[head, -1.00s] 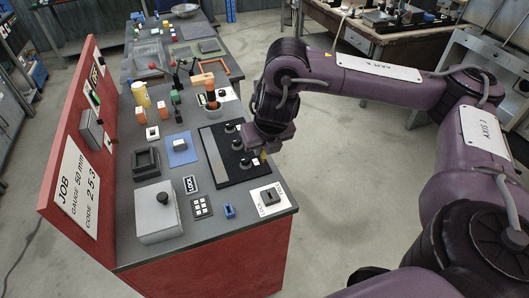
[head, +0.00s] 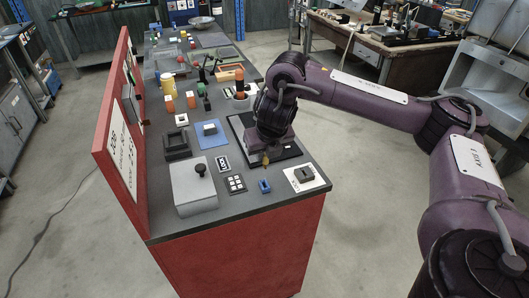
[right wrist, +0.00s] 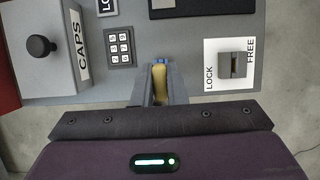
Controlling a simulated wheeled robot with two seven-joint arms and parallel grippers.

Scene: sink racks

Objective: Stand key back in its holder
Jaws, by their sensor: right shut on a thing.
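My right gripper (head: 266,163) is over the front part of the bench, shut on a small brass-yellow key (right wrist: 160,80). In the right wrist view the key shows between the two grey fingers. A small blue holder (head: 264,186) stands on the bench top near its front edge, just in front of the gripper in the head view. In the right wrist view a bit of blue (right wrist: 160,60) shows just beyond the key, mostly hidden by the fingers. The key looks apart from the holder in the head view. My left gripper is not in view.
A white LOCK/FREE switch plate (head: 305,178) is right of the holder, and a keypad (head: 236,184) is left. A grey CAPS box (head: 194,188) with a black knob stands further left. A black panel (head: 285,150) lies under my right arm. A red sign board edges the left.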

